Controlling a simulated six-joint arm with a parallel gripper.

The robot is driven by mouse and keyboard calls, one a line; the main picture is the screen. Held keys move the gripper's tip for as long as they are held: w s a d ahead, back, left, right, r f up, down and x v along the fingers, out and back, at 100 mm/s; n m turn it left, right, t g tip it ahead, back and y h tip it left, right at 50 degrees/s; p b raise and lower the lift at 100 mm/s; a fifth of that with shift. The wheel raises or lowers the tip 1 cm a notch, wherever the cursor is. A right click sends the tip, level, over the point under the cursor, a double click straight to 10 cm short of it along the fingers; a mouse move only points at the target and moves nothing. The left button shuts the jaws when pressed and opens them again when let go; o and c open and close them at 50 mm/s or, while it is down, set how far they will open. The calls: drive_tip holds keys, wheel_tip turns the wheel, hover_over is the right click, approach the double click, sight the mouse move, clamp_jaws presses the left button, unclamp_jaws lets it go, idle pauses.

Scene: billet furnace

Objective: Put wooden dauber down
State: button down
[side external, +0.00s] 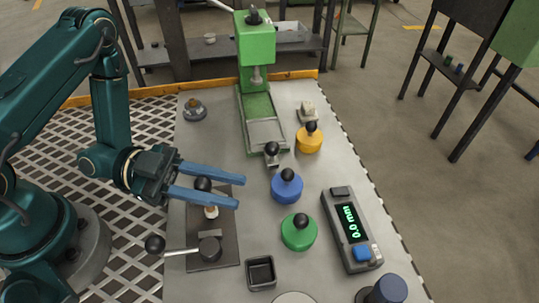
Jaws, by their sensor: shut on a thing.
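My gripper (241,193) reaches in from the left with two long blue fingers over a dark fixture plate. Its jaws are shut on a small upright piece with a black ball top, which I take to be the wooden dauber (211,212). The ball shows between the fingers, and a pale, brownish lower part shows below the front finger. The front finger hides its middle. I cannot tell whether its lower end touches the plate.
The dark plate (213,255) carries a clamp with a ball-ended lever (155,244). Blue (287,188), green (299,233) and yellow (309,140) knobbed pieces stand to the right. A gauge (351,229) reads 0.0 mm. A green press (255,45) and a small black tray (261,286) also stand on the table.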

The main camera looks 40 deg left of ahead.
drive_tip(key=shift+f, duration=0.15)
drive_tip(key=c, duration=0.6)
unclamp_jaws()
drive_tip(key=shift+c, duration=0.2)
